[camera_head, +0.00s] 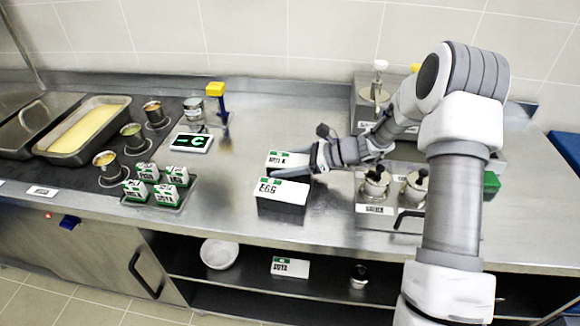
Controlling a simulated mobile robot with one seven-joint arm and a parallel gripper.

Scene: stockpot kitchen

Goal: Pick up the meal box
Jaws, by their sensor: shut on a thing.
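Two boxes with white labels stand close together near the middle of the counter. The rear one, a white box (281,157) with a green-marked label too small to read surely, appears to be the one in my gripper (297,168). My gripper reaches in from the right, and a dark finger lies along that box's front side. The front box (283,197) has dark sides and a label reading "EGG". It stands just in front of the fingers. The far finger is hidden, and I cannot tell whether the held box is off the counter.
A tray of small cartons (157,188), a sign marked "C" (192,143) and a long pan (84,131) stand left. Lidded containers (376,183) stand close right of my gripper. A box (290,267) and a white bowl (220,254) sit on the shelf below.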

